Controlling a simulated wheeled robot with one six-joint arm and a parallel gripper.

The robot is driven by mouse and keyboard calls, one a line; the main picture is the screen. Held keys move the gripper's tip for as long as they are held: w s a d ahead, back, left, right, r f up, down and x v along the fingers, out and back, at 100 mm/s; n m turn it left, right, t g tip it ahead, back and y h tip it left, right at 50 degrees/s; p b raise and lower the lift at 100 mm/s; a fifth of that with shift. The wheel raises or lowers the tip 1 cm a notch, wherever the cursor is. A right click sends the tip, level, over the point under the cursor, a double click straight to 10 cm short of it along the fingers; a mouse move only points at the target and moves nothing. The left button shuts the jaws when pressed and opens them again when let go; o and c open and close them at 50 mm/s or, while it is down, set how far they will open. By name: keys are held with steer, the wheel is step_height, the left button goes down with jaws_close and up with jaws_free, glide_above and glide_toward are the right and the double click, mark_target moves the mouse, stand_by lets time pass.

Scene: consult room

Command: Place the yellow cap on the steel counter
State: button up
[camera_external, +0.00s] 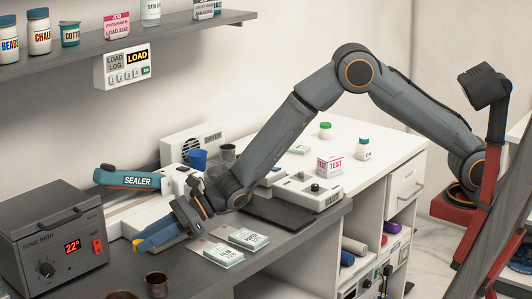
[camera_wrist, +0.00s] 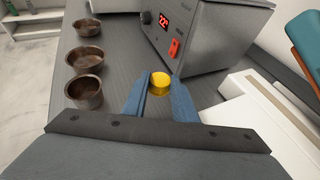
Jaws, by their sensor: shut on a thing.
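The yellow cap (camera_wrist: 159,83) is between the two blue fingertips of my gripper (camera_wrist: 160,88) in the wrist view. The gripper is shut on it. In the outside view a small bit of yellow cap (camera_external: 136,243) shows at the tip of my gripper (camera_external: 148,242), low over the grey steel counter (camera_external: 190,277). The counter also fills the middle of the wrist view (camera_wrist: 122,52). I cannot tell whether the cap touches the counter. Most of the cap is hidden by the fingers in the outside view.
The sonic bath (camera_external: 52,243) stands left of my gripper. Three brown cups (camera_wrist: 86,93) line the counter's edge in the wrist view. The sealer (camera_external: 132,179) is behind my gripper, and cards (camera_external: 215,252) lie to its right. Bare counter shows between cups and bath.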

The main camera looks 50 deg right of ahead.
mark_target(149, 266)
steer(key=shift+f+p, duration=0.65)
steer(key=shift+f, duration=1.9)
steer(key=shift+f, duration=0.1)
steer(key=shift+f, duration=0.1)
steer(key=o, duration=0.8)
steer(key=shift+d+r, duration=0.1)
steer(key=shift+r, duration=0.2)
steer(key=b+v, duration=0.3)
steer(key=v, duration=0.8)
steer(key=shift+s+d, duration=0.25)
steer(key=shift+d, duration=0.1)
